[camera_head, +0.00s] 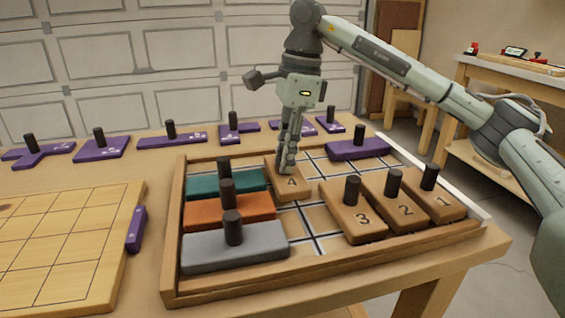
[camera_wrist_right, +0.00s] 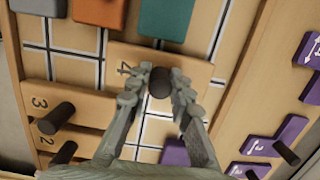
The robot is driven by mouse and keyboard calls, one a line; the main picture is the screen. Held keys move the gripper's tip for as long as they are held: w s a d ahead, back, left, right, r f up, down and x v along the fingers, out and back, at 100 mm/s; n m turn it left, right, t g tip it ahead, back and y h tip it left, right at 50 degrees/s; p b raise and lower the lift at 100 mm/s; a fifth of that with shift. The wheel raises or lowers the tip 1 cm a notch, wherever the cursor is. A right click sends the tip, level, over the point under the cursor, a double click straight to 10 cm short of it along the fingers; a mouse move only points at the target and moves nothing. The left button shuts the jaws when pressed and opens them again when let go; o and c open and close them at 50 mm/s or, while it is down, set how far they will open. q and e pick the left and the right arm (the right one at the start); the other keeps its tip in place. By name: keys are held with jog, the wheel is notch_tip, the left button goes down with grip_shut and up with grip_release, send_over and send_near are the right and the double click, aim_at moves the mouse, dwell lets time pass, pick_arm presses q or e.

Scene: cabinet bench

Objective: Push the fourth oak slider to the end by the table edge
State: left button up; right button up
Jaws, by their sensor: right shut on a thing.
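The oak slider marked 4 (camera_head: 300,193) lies in the framed tray (camera_head: 173,235), right of the teal block and farther back than slider 3. My right gripper (camera_head: 286,165) points down over it, shut on its dark peg. In the wrist view the fingers (camera_wrist_right: 160,84) flank the peg, and slider 4 (camera_wrist_right: 200,70) lies flat beneath. Oak sliders 3 (camera_head: 365,225), 2 (camera_head: 404,211) and 1 (camera_head: 440,203) lie side by side at the tray's right near side. My left gripper is not in view.
Teal (camera_head: 205,185), orange (camera_head: 245,210) and grey (camera_head: 210,252) blocks with pegs fill the tray's left. A purple piece (camera_head: 358,149) lies at its far right. Bare grid shows between slider 4 and slider 3. A pale grid board (camera_head: 50,240) lies left of the tray.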

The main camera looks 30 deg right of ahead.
aim_at(291, 186)
jog(key=shift+s+a+b, duration=0.2)
jog(key=shift+s, duration=0.6)
jog(key=shift+s+a+b, duration=0.15)
jog(key=shift+s+a, duration=0.05)
jog(key=shift+s, duration=0.65)
jog(key=shift+s+a+b, duration=0.2)
jog(key=shift+s, duration=0.7)
jog(key=shift+s+a+b, duration=0.2)
jog(key=shift+s+a, duration=0.1)
jog(key=shift+s, duration=0.8)
jog(key=shift+s+a+b, duration=0.25)
jog(key=shift+s+a, duration=0.05)
jog(key=shift+s, duration=0.75)
jog(key=shift+s+a+b, duration=0.2)
jog(key=shift+s+a, duration=0.1)
jog(key=shift+s, duration=0.8)
jog(key=o, duration=0.9)
jog(key=shift+c, duration=0.2)
notch_tip(291, 186, up, 8)
jog(key=p, duration=0.5)
jog(key=shift+f+p, duration=0.2)
jog(key=shift+p, duration=0.1)
